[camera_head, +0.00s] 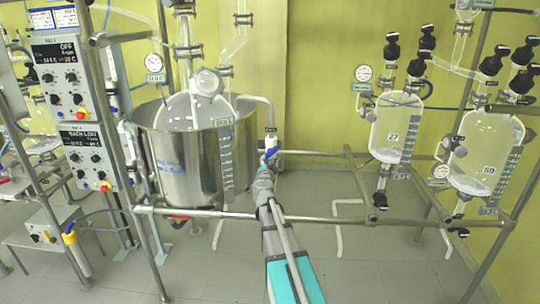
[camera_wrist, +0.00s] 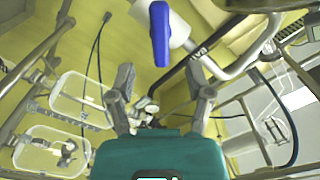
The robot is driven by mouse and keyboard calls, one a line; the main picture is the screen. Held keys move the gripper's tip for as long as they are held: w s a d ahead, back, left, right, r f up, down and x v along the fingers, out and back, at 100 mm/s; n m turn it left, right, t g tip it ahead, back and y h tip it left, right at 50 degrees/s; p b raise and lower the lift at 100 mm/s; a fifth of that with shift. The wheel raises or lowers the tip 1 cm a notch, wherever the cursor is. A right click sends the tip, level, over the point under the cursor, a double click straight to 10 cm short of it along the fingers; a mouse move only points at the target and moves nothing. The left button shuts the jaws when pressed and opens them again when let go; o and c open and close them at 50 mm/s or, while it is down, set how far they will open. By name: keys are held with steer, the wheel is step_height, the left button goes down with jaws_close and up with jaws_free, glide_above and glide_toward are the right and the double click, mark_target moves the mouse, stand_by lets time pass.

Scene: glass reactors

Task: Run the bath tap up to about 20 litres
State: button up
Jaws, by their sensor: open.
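The steel bath (camera_head: 180,165) stands left of centre in the head view, with a glass vessel hanging in it and a graduated scale (camera_head: 227,165) on its front. The small readout above the scale is too blurred to read. The tap's bent pipe (camera_head: 262,100) comes over the bath's right rim. My gripper (camera_head: 265,172) is just below the handle. In the wrist view my gripper (camera_wrist: 161,66) is open and empty, its fingers either side of the handle's near end, apart from it.
Two control boxes (camera_head: 62,75) stand at the left; the lower display seems to read BATH LOW. Glass vessels (camera_head: 396,125) hang in a frame at the right. A horizontal rail (camera_head: 330,220) crosses below the bath, near my arm.

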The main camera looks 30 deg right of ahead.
mark_target(269, 155)
steer(key=x, duration=0.8)
jaws_close()
steer(key=shift+m, duration=0.4)
steer(key=m, duration=0.8)
steer(key=shift+r, duration=0.1)
stand_by(0.4)
stand_by(0.3)
